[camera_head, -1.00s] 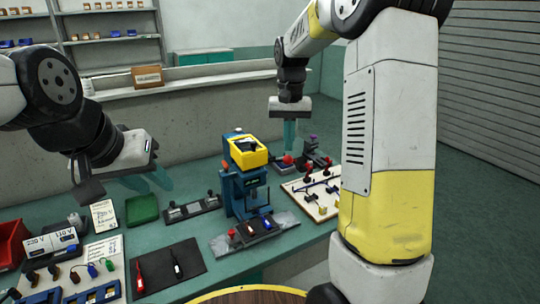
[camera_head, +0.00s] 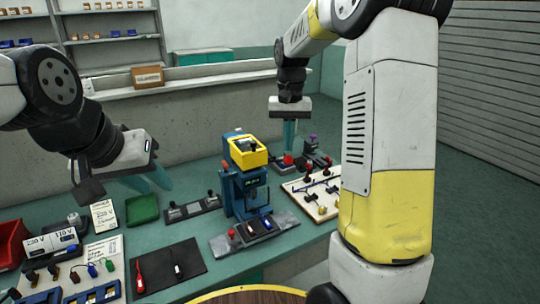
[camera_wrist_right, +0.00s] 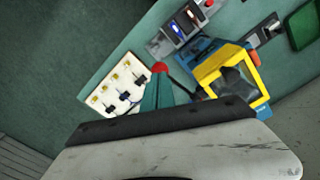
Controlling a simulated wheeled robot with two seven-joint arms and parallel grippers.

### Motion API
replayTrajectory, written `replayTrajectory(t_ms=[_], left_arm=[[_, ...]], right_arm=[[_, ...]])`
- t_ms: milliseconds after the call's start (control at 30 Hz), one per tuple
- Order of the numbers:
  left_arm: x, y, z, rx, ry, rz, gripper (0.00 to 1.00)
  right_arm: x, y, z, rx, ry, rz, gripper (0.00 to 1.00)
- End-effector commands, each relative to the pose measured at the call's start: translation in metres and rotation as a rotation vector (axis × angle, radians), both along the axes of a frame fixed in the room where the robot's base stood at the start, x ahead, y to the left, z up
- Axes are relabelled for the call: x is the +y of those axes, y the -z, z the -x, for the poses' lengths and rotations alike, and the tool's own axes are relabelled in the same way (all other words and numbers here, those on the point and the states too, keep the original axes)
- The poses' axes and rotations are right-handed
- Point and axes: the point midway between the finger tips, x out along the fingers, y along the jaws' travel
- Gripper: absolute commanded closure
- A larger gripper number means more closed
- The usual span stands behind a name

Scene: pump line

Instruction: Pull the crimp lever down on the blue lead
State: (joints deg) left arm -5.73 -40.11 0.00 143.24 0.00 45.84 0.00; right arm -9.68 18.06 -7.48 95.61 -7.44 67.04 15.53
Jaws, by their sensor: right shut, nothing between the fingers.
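The crimp press (camera_head: 244,153) is blue with a yellow head and stands mid-bench. A red lever knob (camera_head: 288,160) shows to its right; in the right wrist view the knob (camera_wrist_right: 160,67) lies at the tips of my right fingers. My right gripper (camera_head: 290,148) is shut and empty, pointing down at the knob; whether it touches cannot be told. A dark lever rod runs beside the fingers. My left gripper (camera_head: 148,182) is open and empty over the bench's left side.
A white board with switches and leads (camera_head: 318,195) lies right of the press. A black mat (camera_head: 165,268) with red and black tools, a green tray (camera_head: 142,209) and a red bin (camera_head: 10,243) are to the left. The bench's front edge is near.

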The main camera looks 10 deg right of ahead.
Motion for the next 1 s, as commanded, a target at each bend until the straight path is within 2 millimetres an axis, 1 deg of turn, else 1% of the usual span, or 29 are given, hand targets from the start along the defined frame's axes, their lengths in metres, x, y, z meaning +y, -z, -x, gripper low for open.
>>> replayTrajectory(t_ms=[500, 633, 1000], left_arm=[[0.0, 0.0, 0.0, 0.0, 0.0, 0.0, 0.67], [0.0, 0.0, 0.0, 0.0, 0.0, 0.0, 0.67], [0.0, 0.0, 0.0, 0.0, 0.0, 0.0, 0.67]], right_arm=[[0.0, 0.019, 0.0, 0.0, 0.0, 0.0, 1.0], [0.0, 0.02, 0.0, 0.0, 0.0, 0.0, 1.0], [-0.003, 0.036, 0.008, 0.001, 0.001, 0.0, 1.0]])
